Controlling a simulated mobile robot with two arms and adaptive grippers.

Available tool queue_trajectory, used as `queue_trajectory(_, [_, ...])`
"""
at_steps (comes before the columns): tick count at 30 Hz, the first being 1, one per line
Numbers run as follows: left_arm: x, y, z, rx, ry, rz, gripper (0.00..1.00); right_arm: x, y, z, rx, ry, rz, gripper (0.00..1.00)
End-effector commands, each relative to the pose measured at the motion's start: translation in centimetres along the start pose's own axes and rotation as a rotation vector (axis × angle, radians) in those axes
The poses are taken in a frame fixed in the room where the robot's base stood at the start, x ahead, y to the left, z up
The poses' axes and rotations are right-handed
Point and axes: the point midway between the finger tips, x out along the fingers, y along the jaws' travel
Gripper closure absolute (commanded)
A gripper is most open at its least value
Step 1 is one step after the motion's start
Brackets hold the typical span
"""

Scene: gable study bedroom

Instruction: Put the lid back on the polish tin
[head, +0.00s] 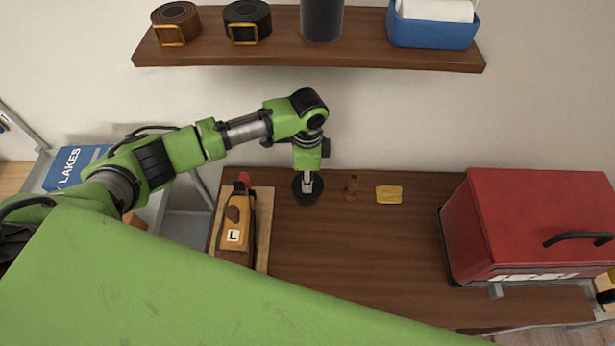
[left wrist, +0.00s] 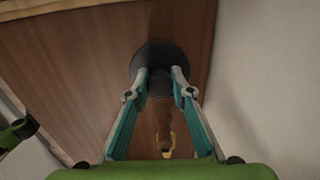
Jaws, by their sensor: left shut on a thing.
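A dark round piece (head: 308,200), which I take to be the polish tin's lid, is at the back of the brown wooden desk top. It also shows in the left wrist view (left wrist: 160,56) as a dark disc with a narrower raised part between the fingers. My left gripper (head: 309,184) points down and is shut on it; both fingers (left wrist: 161,76) show in the left wrist view. I cannot make out the tin separately from the disc, nor whether the disc touches what lies below. My right gripper is not in view.
An orange-brown object marked L (head: 239,215) lies on a board at left. A red box (head: 530,215) stands right. A shelf (head: 300,55) overhangs behind. The desk's middle is clear.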

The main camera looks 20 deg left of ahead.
Motion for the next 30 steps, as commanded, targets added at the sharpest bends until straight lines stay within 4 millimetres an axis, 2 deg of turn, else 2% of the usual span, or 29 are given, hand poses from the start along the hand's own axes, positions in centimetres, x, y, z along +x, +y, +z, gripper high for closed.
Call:
queue_trajectory(29, [0.07,0.01,0.03,0.000,0.000,0.000,0.99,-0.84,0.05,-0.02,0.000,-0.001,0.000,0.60])
queue_trajectory(30, [0.06,0.01,0.03,0.000,0.000,0.000,0.76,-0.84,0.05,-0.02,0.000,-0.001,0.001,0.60])
